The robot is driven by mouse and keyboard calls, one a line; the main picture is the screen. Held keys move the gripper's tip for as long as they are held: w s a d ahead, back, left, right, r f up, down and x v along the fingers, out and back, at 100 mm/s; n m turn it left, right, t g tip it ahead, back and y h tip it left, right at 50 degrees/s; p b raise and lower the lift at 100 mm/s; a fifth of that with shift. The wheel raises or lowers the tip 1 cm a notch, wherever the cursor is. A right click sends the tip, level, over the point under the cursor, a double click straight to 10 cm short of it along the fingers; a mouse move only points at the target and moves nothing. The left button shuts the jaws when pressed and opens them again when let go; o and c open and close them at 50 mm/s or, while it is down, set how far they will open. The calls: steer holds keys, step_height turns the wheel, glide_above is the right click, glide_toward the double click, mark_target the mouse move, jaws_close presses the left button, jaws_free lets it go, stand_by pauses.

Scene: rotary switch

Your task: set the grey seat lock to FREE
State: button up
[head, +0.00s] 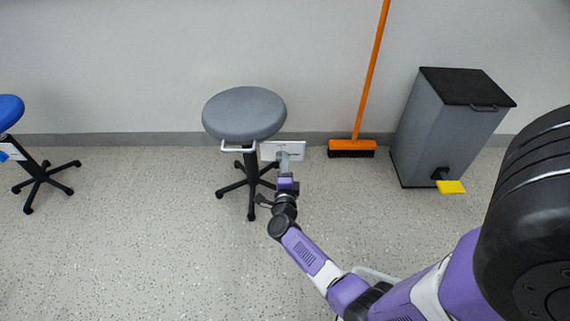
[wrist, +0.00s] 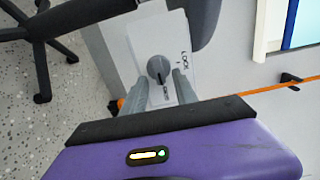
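The grey stool (head: 245,113) stands near the wall, with a white plate (head: 284,149) beside its post under the seat. In the wrist view the plate (wrist: 150,38) carries a round dark grey knob (wrist: 158,68). The word LOCK is printed to the knob's right; small lettering below it is too small to read surely. The knob's ridge looks roughly upright in the picture, slightly slanted. My gripper (head: 286,165) is at the plate. In the wrist view my gripper (wrist: 160,82) has its two grey fingers apart, one on each side of the knob's lower part; contact cannot be told.
An orange broom (head: 371,75) leans on the wall to the right, beside a grey pedal bin (head: 445,115) with a yellow pedal. A blue stool (head: 10,112) is at the far left. The speckled floor between the stools is clear.

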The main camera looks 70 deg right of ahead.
steer(key=p+v, duration=0.2)
steer(key=v, duration=0.5)
steer(key=shift+a+p, duration=0.25)
steer(key=shift+p, duration=0.15)
